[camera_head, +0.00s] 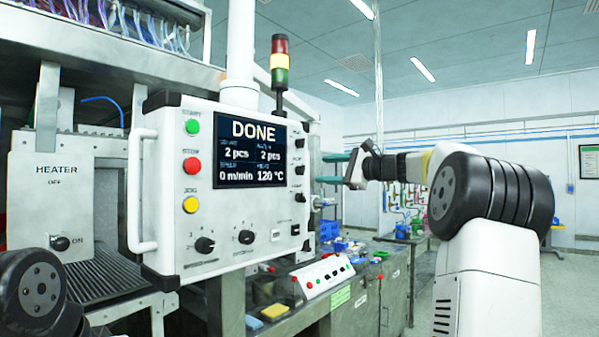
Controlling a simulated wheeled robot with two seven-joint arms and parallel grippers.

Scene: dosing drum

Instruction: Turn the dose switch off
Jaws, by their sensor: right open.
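A white control panel (222,215) hangs in the middle left, its screen (256,150) reading DONE, 2 pcs, 0 m/min and 120 °C. Several small dark switches (299,170) run down its right edge; their labels are too small to read, so I cannot tell which is the dose switch or how it is set. My right gripper (354,168) is open and empty, to the right of the panel and apart from it in the picture. Only a dark joint of my left arm shows at the lower left; its gripper is out of view.
The panel also carries a green button (192,127), a red button (192,165), a yellow button (190,204), black knobs (204,244) and a side handle (141,190). A heater box (62,190) stands left. A low button box (323,275) sits on the bench below.

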